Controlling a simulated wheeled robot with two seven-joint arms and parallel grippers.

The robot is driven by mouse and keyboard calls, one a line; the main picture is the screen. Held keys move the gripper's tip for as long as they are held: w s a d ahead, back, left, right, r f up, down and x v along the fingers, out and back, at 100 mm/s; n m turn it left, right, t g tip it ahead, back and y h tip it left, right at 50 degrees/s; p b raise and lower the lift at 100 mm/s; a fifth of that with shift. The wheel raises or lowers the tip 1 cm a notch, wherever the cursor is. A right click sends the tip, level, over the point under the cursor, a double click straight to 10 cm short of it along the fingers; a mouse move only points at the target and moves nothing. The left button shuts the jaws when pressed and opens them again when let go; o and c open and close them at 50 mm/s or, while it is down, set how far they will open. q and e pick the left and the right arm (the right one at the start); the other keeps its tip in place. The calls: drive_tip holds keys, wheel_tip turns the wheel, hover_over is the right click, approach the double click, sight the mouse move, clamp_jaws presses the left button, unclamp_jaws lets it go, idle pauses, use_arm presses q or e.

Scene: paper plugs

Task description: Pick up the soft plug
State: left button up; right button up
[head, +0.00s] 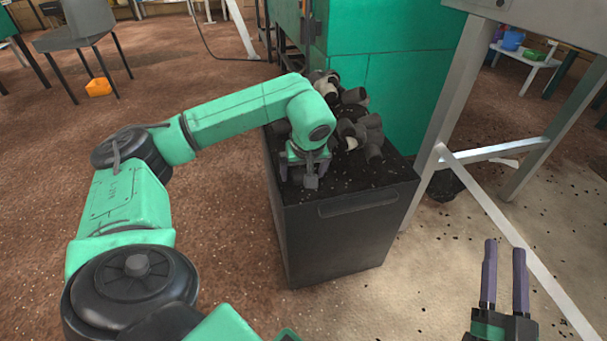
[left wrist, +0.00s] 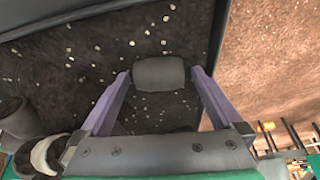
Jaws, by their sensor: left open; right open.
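A dark grey cylindrical plug (left wrist: 159,73) lies on the speckled dark surface in the left wrist view, between the tips of my left gripper (left wrist: 160,76). The purple fingers are open, one on each side of it, with the plug's ends very near both fingertips. I cannot tell whether they touch. In the head view my left gripper (head: 306,172) points down over the front part of the black bin (head: 340,240), with the plug (head: 311,183) below it. My right gripper (head: 504,275) is open and empty at the lower right, away from the bin.
Several more plugs, grey and some pale-banded, are heaped at the back of the bin (head: 360,130). A green machine (head: 400,80) stands right behind it. A metal frame leg (head: 440,110) rises close to the bin's right side. Brown floor is open to the left.

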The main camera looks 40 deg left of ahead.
use_arm(q)
drive_tip(key=c, duration=1.4)
drive_tip(key=shift+o, duration=0.2)
drive_tip(key=shift+r, duration=0.15)
